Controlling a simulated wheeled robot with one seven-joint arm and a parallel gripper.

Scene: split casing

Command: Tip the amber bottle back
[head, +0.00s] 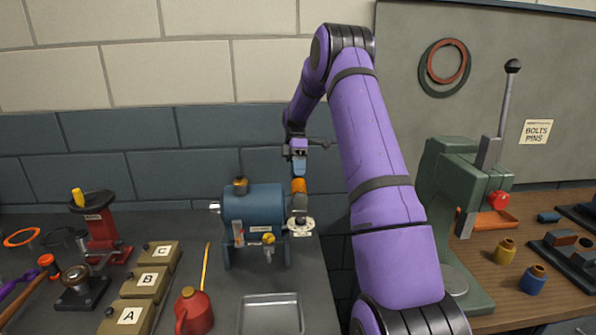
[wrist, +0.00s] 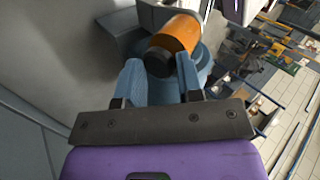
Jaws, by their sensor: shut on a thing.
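The amber bottle (head: 298,186) is at the fingertips of my gripper (head: 299,173), above the right end of the blue casing (head: 255,205). In the wrist view the bottle (wrist: 179,33) shows as an orange body with a dark end near my two blue fingers (wrist: 159,66). The fingers are shut on it, one on each side. The bottle lies at a slant across that view. A dark part shows below the orange in the head view; I cannot tell whether it belongs to the bottle. Whether anything flows is too small to see.
A metal tray (head: 272,299) and a red oil can (head: 193,311) stand in front of the casing. Boxes marked A, B and C (head: 146,282) are at left. A green press (head: 448,215) stands on the wooden bench right of my arm, past a gap.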

